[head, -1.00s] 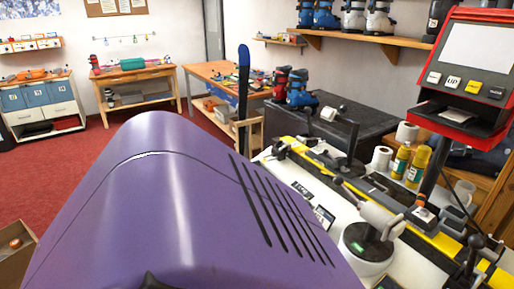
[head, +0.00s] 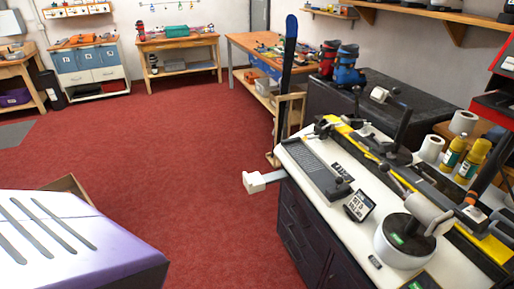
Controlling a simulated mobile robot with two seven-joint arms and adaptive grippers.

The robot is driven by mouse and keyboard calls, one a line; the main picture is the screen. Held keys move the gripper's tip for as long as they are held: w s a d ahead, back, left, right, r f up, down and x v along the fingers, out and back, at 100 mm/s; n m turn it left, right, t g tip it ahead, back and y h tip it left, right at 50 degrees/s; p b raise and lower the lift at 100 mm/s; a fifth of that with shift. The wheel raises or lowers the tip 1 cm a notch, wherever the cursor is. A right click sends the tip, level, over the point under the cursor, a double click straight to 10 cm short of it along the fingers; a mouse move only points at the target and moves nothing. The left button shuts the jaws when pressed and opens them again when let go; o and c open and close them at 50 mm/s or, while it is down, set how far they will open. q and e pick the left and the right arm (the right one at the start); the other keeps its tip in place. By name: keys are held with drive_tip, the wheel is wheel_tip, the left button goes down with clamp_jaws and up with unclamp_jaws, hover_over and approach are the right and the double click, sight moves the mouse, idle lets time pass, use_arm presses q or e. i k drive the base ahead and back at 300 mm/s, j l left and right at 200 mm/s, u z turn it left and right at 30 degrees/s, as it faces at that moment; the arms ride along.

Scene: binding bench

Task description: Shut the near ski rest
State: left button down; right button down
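A ski rest (head: 254,182), a white block on the end of a grey bar, sticks out to the left from the near bench (head: 322,160). The block hangs over the red floor beside the bench's dark drawer front, and its bar runs back to the bench edge. I take this as the near ski rest, and it stands open. Neither my left nor my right gripper shows in the head view. Nothing is seen touching the rest.
A ski binding rig with a yellow beam (head: 360,141) and a white round device (head: 404,240) crowd the bench top. Yellow bottles (head: 455,152) stand at the right. A dark ski (head: 287,65) stands upright behind the bench. The red floor (head: 180,140) is widely clear.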

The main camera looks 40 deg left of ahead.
sight(254, 182)
drive_tip(key=u, duration=1.1)
drive_tip(key=i+u, duration=0.2)
drive_tip(key=i, duration=0.7)
